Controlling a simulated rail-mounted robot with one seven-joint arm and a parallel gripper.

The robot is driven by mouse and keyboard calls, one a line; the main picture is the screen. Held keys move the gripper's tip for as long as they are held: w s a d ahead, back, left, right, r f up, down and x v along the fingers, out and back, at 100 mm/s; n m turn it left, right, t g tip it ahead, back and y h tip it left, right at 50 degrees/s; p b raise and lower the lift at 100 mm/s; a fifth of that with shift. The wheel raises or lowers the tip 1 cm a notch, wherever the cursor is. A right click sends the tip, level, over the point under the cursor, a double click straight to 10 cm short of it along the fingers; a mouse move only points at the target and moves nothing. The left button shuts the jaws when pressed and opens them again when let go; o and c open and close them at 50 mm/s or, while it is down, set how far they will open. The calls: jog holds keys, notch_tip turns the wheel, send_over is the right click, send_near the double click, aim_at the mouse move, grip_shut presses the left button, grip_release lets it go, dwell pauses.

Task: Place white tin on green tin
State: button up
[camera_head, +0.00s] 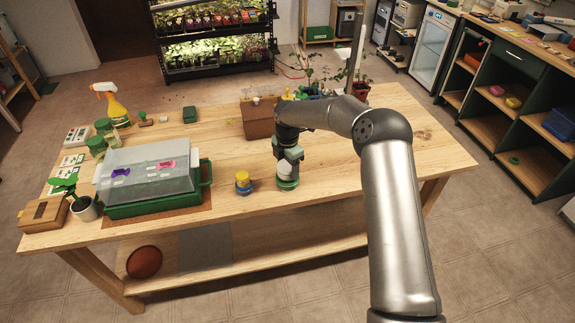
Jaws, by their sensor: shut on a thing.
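My gripper (288,167) points down over the front middle of the wooden table and is shut on a small white tin (287,177). The gripper partly hides the white tin. A low green tin (287,186) shows directly below it on the table. The two look in line, one above the other. At this size I cannot tell whether they touch or whether the white tin is still slightly raised.
A blue and yellow stack (243,183) stands just left of the tins. Further left is a green tray with a clear lid (150,172). A brown box (258,118) stands behind my gripper. The table (345,170) is bare to the right of the tins.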

jog(key=shift+f, duration=0.25)
jog(key=shift+f, duration=0.1)
jog(key=shift+f, duration=0.15)
jog(key=o, duration=1)
jog(key=shift+o, duration=0.2)
